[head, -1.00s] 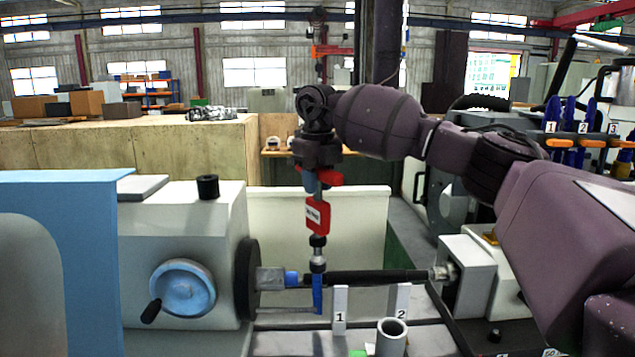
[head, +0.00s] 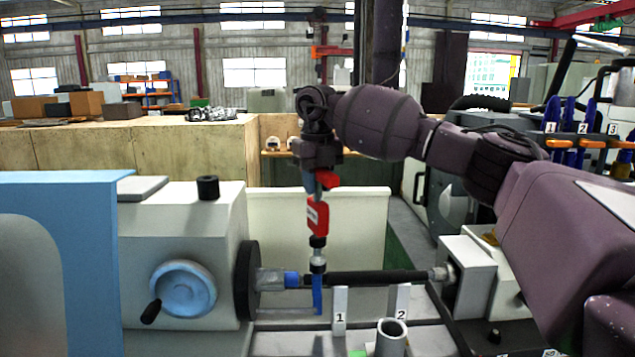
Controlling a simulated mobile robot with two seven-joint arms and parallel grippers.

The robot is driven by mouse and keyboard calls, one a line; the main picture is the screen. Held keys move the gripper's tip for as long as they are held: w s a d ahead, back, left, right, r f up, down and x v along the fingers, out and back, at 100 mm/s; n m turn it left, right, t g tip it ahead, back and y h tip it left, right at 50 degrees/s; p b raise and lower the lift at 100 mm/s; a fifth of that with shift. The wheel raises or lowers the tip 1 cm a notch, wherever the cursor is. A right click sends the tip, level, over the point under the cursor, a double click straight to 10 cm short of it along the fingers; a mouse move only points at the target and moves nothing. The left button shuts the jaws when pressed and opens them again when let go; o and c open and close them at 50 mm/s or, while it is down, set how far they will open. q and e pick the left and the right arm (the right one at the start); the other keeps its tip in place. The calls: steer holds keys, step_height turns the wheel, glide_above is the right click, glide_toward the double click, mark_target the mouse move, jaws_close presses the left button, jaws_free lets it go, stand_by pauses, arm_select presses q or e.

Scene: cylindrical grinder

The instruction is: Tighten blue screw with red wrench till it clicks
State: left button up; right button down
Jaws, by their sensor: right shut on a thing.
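My right gripper (head: 318,180) points down above the grinder bed and is shut on the red wrench (head: 317,217). The wrench hangs upright, with a red body, a black and silver lower part and a blue tip. Its lower end is at the dark horizontal shaft, just right of a blue piece (head: 291,280) that may be the blue screw or its clamp. The blue tip (head: 317,297) shows in front of the shaft. I cannot tell whether the wrench touches the screw. My left gripper is not in view.
The dark shaft (head: 375,278) spans between the headstock (head: 195,230) and the tailstock (head: 468,270). White supports marked 1 (head: 339,308) and 2 (head: 402,300) and a grey cup (head: 391,338) stand in front. Blue-handled tools (head: 567,125) hang at the right.

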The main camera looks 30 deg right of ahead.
steer(key=shift+f+n+p, duration=0.25)
steer(key=shift+n+p, duration=0.05)
steer(key=shift+n, duration=0.1)
steer(key=shift+r, duration=0.1)
steer(key=shift+w+r, duration=0.15)
steer(key=shift+r, duration=0.35)
steer(key=shift+r+p, duration=0.5)
steer(key=shift+r, duration=1.7)
